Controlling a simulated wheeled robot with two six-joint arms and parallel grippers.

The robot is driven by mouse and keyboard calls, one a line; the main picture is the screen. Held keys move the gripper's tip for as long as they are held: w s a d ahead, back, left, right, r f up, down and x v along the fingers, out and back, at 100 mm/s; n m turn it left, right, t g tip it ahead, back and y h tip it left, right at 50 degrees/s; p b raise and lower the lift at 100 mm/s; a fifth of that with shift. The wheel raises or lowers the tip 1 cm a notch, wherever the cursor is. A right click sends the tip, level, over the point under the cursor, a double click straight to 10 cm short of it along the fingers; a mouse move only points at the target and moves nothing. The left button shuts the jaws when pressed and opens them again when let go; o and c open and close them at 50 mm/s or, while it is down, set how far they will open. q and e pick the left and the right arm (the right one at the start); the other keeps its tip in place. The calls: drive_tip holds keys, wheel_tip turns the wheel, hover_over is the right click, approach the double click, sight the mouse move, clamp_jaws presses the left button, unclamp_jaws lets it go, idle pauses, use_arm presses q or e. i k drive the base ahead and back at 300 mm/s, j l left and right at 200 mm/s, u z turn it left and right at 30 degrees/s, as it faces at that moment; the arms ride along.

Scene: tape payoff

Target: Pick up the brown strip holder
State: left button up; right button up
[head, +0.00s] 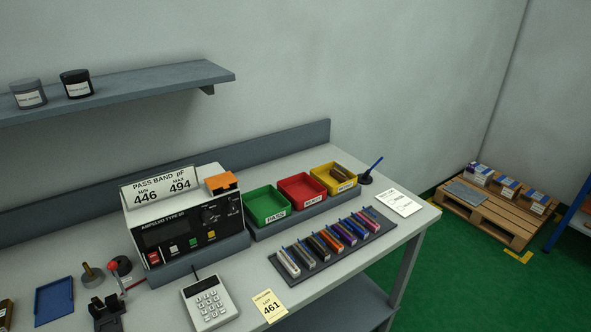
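A row of several strip holders in different colours stands on a dark rack (380,238) at the front right of the bench. In it, a white holder (288,262) is at the near left end, and an orange-brown holder (331,241) stands near the middle. A darker holder (318,248) is just left of that one; its exact colour is hard to tell. Brown pieces (341,173) also lie in the yellow bin (323,178). I cannot tell for sure which of these is the brown strip holder. Neither of my grippers is clearly in view.
A meter (180,232) stands behind a calculator-like keypad (208,303). Green (265,204) and red (301,189) bins are beside the yellow one. A lot card (269,306), a blue tray (54,301) and a black forked object (106,314) are near the front. A shelf (150,88) overhangs at left.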

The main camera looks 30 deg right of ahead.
sight(342, 179)
drive_tip(key=l+u, duration=0.25)
drive_tip(key=l, duration=0.4)
drive_tip(key=l+u, duration=0.25)
drive_tip(key=l, duration=0.45)
drive_tip(key=l+u, duration=0.2)
drive_tip(key=l, duration=0.45)
drive_tip(key=k+l+u, duration=0.1)
drive_tip(key=l+u, duration=0.15)
drive_tip(key=l, duration=0.4)
